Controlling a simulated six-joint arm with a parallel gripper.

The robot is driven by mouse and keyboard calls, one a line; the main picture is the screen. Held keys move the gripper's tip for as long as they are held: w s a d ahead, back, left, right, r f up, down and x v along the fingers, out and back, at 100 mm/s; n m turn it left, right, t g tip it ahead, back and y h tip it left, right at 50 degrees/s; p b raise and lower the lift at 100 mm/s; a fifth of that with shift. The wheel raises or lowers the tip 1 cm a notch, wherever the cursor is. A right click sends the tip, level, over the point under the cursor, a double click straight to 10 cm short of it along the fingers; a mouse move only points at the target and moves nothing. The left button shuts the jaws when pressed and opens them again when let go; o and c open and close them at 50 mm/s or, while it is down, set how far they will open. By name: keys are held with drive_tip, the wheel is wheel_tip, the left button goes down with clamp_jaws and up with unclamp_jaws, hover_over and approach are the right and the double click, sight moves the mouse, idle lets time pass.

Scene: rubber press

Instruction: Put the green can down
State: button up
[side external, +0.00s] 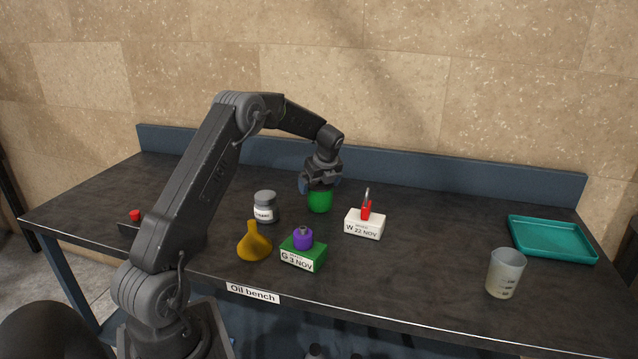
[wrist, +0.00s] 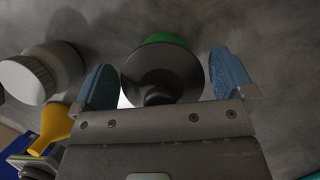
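The green can (side external: 320,201) is upright at the middle back of the bench, and its base looks to be on the bench top. In the wrist view its dark conical top (wrist: 162,74) points at the camera, with a sliver of green at the far edge. My gripper (side external: 320,187) is over the can from above, with one blue finger on each side. In the wrist view my gripper (wrist: 163,80) shows a thin gap between the right finger and the can; the left finger is very close to it. The fingers look open around the can.
A white jar (side external: 265,208) stands left of the can and a white block with a red padlock (side external: 364,224) to its right. In front are a yellow flask (side external: 254,243) and a green block with a purple top (side external: 303,252). A beaker (side external: 505,274) and teal tray (side external: 552,238) stand right.

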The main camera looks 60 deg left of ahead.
drive_tip(key=shift+r, duration=0.15)
drive_tip(key=s+d+r+n+t, duration=0.2)
drive_tip(key=s+d+r+n, duration=0.15)
drive_tip(key=d+r, duration=1.25)
drive_tip(key=s+d+r+n+t+h, duration=0.35)
drive_tip(key=s+d+n, duration=0.55)
drive_tip(key=s+d, duration=0.65)
drive_tip(key=s+d+f+n, duration=0.3)
drive_tip(key=s+d+n, duration=0.2)
drive_tip(key=s+d, duration=0.1)
drive_tip(key=shift+s+d+f+h, duration=0.3)
drive_tip(key=shift+s+f+h, duration=0.15)
drive_tip(key=shift+s, duration=0.2)
drive_tip(key=shift+n, duration=0.25)
